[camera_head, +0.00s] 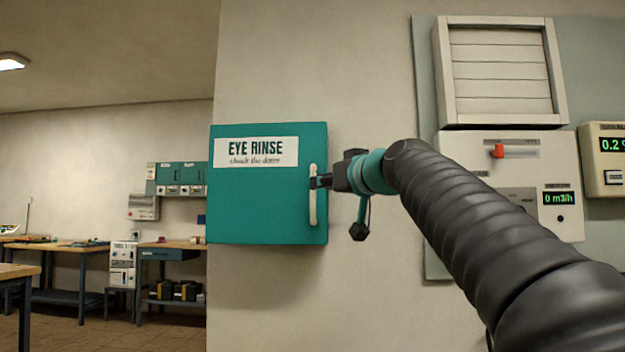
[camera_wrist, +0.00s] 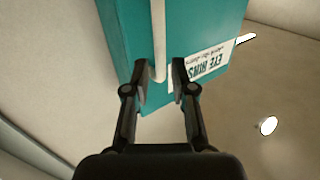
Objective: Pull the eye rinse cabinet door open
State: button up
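The eye rinse cabinet (camera_head: 262,215) is a teal box on the wall, with a white "EYE RINSE" label on its door. The door looks shut. Its white vertical bar handle (camera_head: 313,208) is at the door's right edge. My gripper (camera_head: 320,181) is at the handle's middle in the head view. A gap shows on each side of the handle. The cabinet door (camera_wrist: 205,30) fills the top of the wrist view.
To the right is a wall panel with a louvred vent (camera_head: 500,72) and a control box (camera_head: 515,165) with a red lever. My arm crosses in front of it. Workbenches (camera_head: 70,246) stand far off at the left. The wall below the cabinet is bare.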

aim_at(312, 215)
jog(key=shift+p+x, duration=0.7)
jog(key=shift+x, duration=1.95)
jog(key=shift+c, duration=0.3)
grip_shut()
